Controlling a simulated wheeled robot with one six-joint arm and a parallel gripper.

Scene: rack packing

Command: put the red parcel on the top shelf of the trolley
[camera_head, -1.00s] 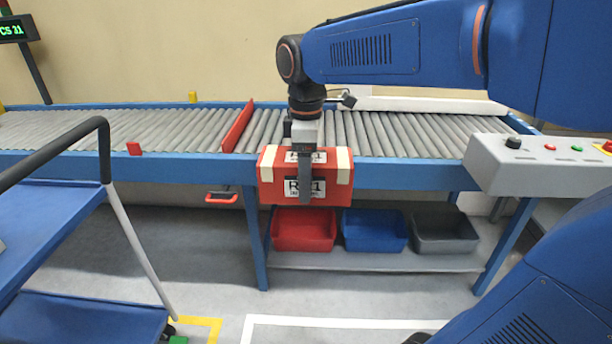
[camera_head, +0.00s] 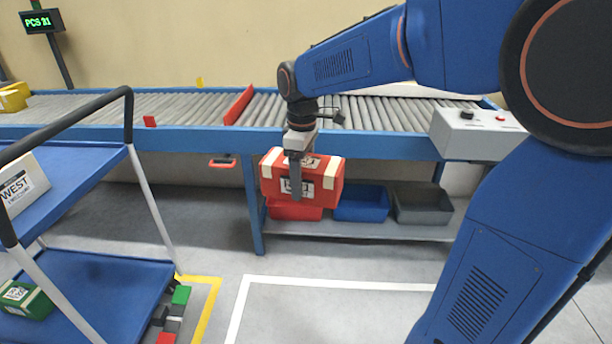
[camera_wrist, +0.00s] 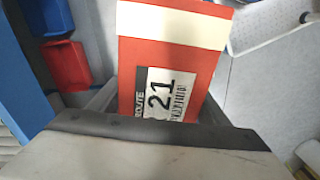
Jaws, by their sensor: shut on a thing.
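My gripper (camera_head: 297,172) is shut on the red parcel (camera_head: 325,183), a box with cream tape strips and white labels. It holds the parcel in the air in front of the conveyor. In the wrist view the parcel (camera_wrist: 165,60) fills the middle, with "ROUTE 21" on its label. The blue trolley stands at the left; its top shelf (camera_head: 85,165) carries a white box marked WEST (camera_head: 22,184) near the left picture edge. Its lower shelf (camera_head: 110,285) carries a green box (camera_head: 25,300). The trolley's left part is outside the view.
The roller conveyor (camera_head: 180,107) runs across the back, with a red divider (camera_head: 239,105) and a control box (camera_head: 470,133). Red, blue (camera_head: 360,203) and grey bins (camera_head: 422,203) sit below it. Open floor lies between.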

